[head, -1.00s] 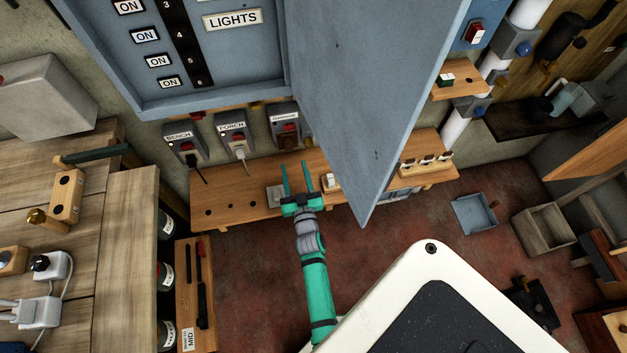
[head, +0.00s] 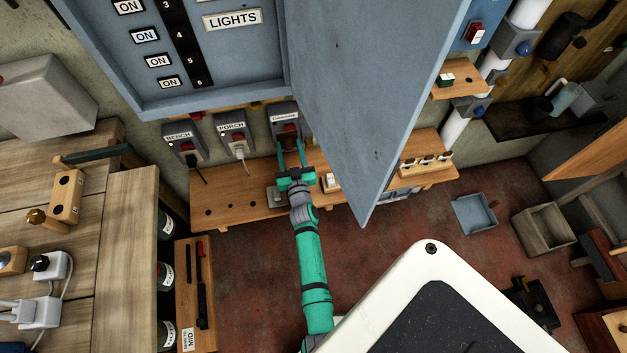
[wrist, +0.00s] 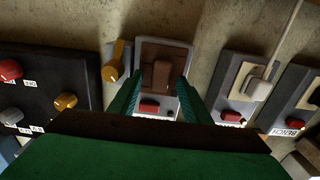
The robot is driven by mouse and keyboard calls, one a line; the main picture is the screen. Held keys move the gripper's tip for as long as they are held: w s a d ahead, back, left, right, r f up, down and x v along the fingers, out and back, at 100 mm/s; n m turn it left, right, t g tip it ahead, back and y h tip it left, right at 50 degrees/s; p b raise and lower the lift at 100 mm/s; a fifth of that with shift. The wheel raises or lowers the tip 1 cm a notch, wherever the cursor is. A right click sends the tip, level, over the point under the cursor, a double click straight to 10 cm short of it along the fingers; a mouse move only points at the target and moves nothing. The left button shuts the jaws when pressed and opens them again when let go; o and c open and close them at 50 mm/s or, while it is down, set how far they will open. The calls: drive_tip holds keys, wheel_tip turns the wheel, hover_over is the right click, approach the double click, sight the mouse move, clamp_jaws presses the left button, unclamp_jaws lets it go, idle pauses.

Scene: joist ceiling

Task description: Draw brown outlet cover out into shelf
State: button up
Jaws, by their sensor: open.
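In the head view the cover is a small dark patch, partly hidden by my fingers. My gripper (head: 290,148) is open and points up at this outlet. In the wrist view its two green fingers stand left and right of the cover, with space between them; I cannot tell whether they touch it. The wooden shelf (head: 235,195) runs along the wall below the outlets and my gripper.
The BENCH outlet (head: 183,145) and PORCH outlet (head: 233,133) have plugs with cords. A large open blue panel door (head: 370,90) hangs just right of my arm. A yellow lever (wrist: 117,60) is beside the cover. The shelf's left part has bare room.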

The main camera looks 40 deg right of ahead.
clamp_jaws()
drive_tip(key=shift+v, duration=2.9)
